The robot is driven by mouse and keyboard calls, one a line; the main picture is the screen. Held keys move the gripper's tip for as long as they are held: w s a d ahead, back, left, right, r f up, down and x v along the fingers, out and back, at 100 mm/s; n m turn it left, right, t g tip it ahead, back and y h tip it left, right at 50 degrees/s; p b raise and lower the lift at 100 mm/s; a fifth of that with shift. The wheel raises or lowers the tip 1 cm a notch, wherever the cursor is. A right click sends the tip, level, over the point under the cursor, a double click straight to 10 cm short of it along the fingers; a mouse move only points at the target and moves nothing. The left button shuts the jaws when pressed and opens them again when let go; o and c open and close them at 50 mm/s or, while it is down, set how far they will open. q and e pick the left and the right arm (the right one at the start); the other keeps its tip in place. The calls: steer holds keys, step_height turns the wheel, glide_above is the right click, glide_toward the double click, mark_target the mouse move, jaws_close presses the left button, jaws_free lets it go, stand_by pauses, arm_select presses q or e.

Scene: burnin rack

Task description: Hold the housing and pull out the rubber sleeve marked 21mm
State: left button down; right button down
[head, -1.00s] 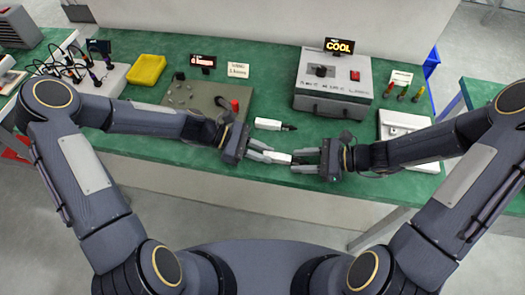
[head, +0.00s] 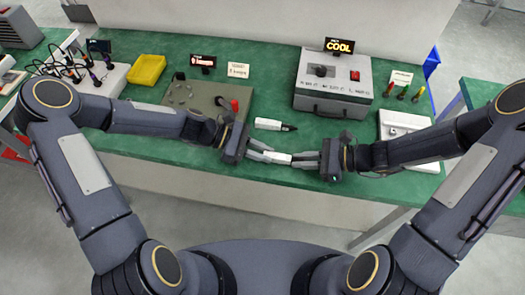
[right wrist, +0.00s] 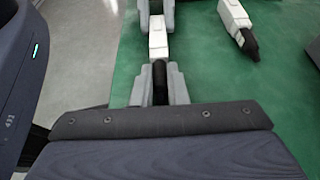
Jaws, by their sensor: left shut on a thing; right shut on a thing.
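A white housing (head: 277,158) is held level between my two grippers, above the front of the green bench. My left gripper (head: 268,156) is shut on it from the left. It also shows in the right wrist view (right wrist: 158,42), with a black rubber sleeve (right wrist: 160,88) at its near end. My right gripper (head: 303,159) is shut on the sleeve, which lies between its grey fingers. The sleeve still meets the housing's end, as far as I can see. No size mark can be read on it.
A second white housing with a black end (head: 268,124) lies on the bench just behind. A grey box with a COOL display (head: 335,85) stands behind it. A grey plate (head: 195,97) with a red-handled part is at left, and a white fixture (head: 402,122) is at right.

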steer(key=shift+d, duration=0.1)
steer(key=shift+s+d, duration=0.15)
steer(key=shift+d, duration=0.8)
steer(key=shift+s+d, duration=0.2)
steer(key=shift+d, duration=0.8)
steer(key=shift+s+d, duration=0.15)
steer(key=shift+d, duration=0.8)
steer(key=w+d+r+m+t+h, duration=0.2)
steer(key=d+r+m+t, duration=0.25)
steer(key=d+r, duration=0.45)
steer(key=f, duration=0.5)
steer(key=a+f, duration=0.1)
steer(key=f, duration=0.2)
steer(key=shift+w+a+f, duration=0.1)
steer(key=shift+f, duration=0.2)
arm_select(q)
steer(key=shift+s, duration=0.1)
arm_select(e)
steer(key=shift+f, duration=0.65)
